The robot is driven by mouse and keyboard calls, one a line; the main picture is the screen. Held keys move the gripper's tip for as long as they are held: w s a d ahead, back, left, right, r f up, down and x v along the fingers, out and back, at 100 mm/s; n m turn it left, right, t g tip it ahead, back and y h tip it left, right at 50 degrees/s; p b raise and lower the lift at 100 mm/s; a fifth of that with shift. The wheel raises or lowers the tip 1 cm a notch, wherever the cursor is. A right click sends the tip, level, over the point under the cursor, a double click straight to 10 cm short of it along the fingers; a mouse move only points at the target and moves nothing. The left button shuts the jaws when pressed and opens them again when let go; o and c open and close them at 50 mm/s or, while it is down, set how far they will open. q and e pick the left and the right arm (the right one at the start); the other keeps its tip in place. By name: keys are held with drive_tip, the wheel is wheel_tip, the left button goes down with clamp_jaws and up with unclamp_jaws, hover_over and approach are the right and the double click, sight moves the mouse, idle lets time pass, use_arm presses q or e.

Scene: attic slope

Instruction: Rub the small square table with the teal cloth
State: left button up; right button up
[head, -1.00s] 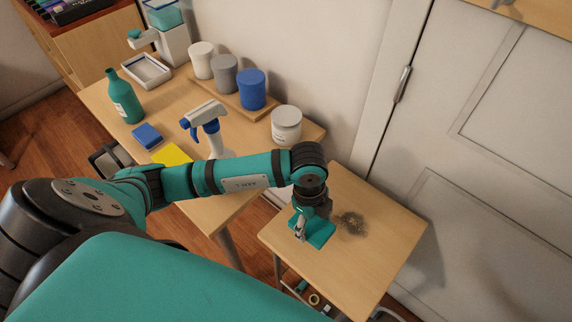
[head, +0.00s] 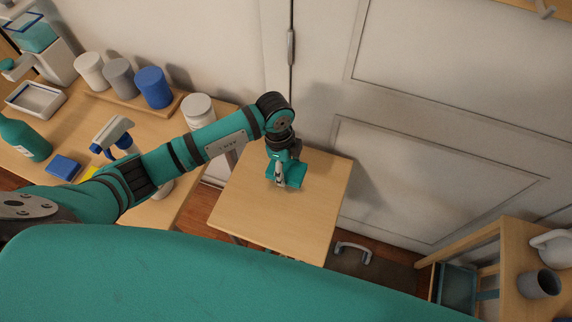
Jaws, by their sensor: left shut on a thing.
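The small square table (head: 272,222) stands in the middle of the head view, against the white wall, with a pale wood top. My left gripper (head: 281,180) is over its far part, pointing down, shut on the teal cloth (head: 296,172). The cloth appears to lie against the table top. The dark smudge seen earlier on the table does not show now; the gripper and cloth cover part of the far area. My right gripper is not in view.
A longer wooden table (head: 165,209) at left holds a spray bottle (head: 115,136), a teal bottle (head: 24,140), a blue sponge (head: 64,167) and several canisters. A shelf unit (head: 520,245) with a grey cup (head: 539,284) stands at the right. The near table top is clear.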

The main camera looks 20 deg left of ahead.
use_arm(q)
drive_tip(key=shift+f+b, duration=1.75)
drive_tip(key=shift+f, duration=1.05)
drive_tip(key=shift+f, duration=0.25)
drive_tip(key=shift+p, duration=0.3)
drive_tip(key=shift+f+b, duration=0.3)
drive_tip(key=shift+f, duration=0.1)
drive_tip(key=shift+a, duration=0.1)
drive_tip(key=shift+a, duration=0.45)
drive_tip(key=shift+a+p, duration=0.4)
drive_tip(key=shift+a, duration=0.15)
